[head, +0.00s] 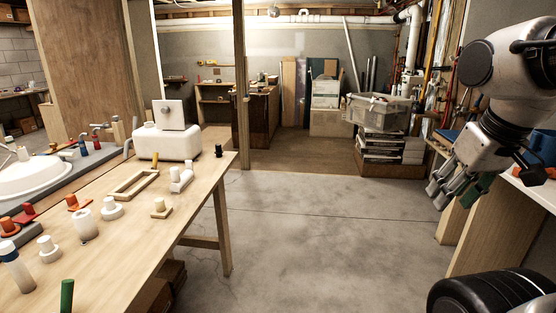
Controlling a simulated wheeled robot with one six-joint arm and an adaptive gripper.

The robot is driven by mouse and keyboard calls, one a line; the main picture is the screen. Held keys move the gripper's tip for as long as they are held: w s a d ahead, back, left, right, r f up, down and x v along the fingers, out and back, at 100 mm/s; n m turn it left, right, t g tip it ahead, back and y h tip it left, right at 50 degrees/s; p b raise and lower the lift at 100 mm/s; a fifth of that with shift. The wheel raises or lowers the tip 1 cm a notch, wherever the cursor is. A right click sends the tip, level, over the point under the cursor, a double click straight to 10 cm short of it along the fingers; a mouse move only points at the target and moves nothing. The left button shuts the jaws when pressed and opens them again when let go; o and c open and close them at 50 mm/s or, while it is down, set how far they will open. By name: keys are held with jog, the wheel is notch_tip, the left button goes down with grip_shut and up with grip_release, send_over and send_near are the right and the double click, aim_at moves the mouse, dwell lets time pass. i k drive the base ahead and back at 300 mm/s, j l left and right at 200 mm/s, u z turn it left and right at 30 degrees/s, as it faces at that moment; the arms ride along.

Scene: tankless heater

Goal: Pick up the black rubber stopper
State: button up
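A small black piece (219,150), which looks like the black rubber stopper, stands upright near the far right corner of the wooden workbench (140,245) in the head view. It is too small to make out in detail. My gripper (438,194) hangs at the right side of the view, pointing down and to the left. It is well apart from the stopper, with the open floor between them. Its fingers overlap in this view, so I cannot tell how far apart they are. A dark green patch shows beside them.
A white box-shaped item (168,146) stands behind and left of the stopper. A white fitting (182,180) and a wooden frame (135,184) lie nearer. Several other fittings cover the bench's left part. Concrete floor (320,225) is clear. Another bench is at right.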

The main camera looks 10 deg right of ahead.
aim_at(219, 151)
jog(key=i+u, duration=0.65)
jog(key=u, duration=0.15)
jog(key=i+l+u, duration=0.1)
jog(key=u, duration=0.15)
jog(key=i+l+u, duration=0.45)
jog(key=l, duration=0.2)
jog(key=i+l+u, duration=0.2)
jog(key=l, duration=0.15)
jog(key=i+l, duration=0.15)
jog(key=l, duration=0.25)
jog(key=i+l, duration=0.15)
jog(key=l, duration=0.25)
jog(key=i+l+u, duration=0.1)
jog(key=l, duration=0.25)
jog(key=i+l, duration=0.2)
jog(key=l, duration=0.2)
jog(key=i+l, duration=0.1)
jog(key=l, duration=0.3)
